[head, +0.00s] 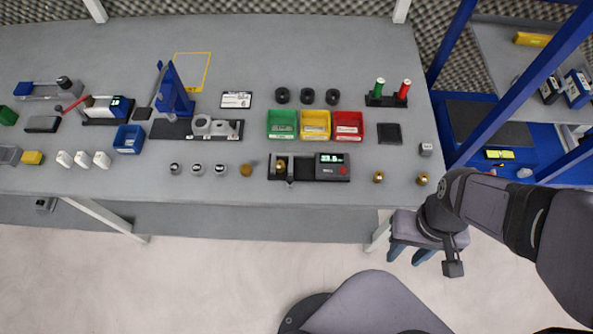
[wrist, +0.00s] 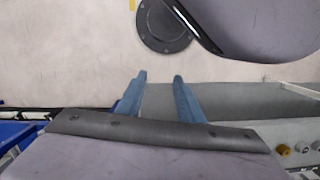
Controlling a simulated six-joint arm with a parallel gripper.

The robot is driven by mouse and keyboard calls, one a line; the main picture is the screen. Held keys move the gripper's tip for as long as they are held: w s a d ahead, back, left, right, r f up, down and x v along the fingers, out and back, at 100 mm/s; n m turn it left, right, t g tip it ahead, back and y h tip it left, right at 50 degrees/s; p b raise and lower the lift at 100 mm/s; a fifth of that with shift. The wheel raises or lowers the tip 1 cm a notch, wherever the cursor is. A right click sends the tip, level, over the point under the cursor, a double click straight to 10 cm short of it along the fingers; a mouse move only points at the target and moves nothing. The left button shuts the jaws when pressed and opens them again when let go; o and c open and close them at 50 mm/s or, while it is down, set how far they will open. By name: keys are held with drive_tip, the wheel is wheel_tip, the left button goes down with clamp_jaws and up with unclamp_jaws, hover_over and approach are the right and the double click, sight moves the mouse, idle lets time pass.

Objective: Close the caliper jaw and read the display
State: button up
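The caliper (head: 332,174) is a black bench device near the table's front edge, right of centre in the head view. Its lit display (head: 332,158) is too small to read surely. A brass part (head: 281,164) sits at its left end by the metal jaws; I cannot tell whether a jaw touches it. My gripper (head: 408,256) hangs in front of the table, right of and below the caliper, away from it. Its two blue fingers stand apart with nothing between them in the wrist view (wrist: 159,84). The caliper is not clearly seen there.
Two loose brass parts (head: 378,177) (head: 422,179) stand right of the caliper. Green (head: 282,132), yellow (head: 315,133) and red (head: 349,134) bins stand behind it. Several small metal parts (head: 197,169) are to its left. A blue frame (head: 510,90) rises at the right.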

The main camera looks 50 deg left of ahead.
drive_tip(key=s+a+f+n, duration=0.1)
drive_tip(key=a+n, duration=0.1)
drive_tip(key=a, duration=0.3)
drive_tip(key=s+a+f+n, duration=0.2)
drive_tip(key=a+n, duration=0.1)
drive_tip(key=a, duration=0.3)
wheel_tip(320, 180, up, 7)
drive_tip(key=n+t+y+b, duration=0.1)
drive_tip(key=n, duration=0.4)
hover_over(290, 178)
drive_tip(key=shift+a+r, duration=0.15)
drive_tip(key=shift+a, duration=0.05)
drive_tip(key=shift+d+n, duration=0.2)
drive_tip(key=shift+n, duration=0.2)
drive_tip(key=shift+f+p, duration=0.6)
drive_tip(key=shift+f, duration=3.1)
drive_tip(key=shift+c, duration=0.7)
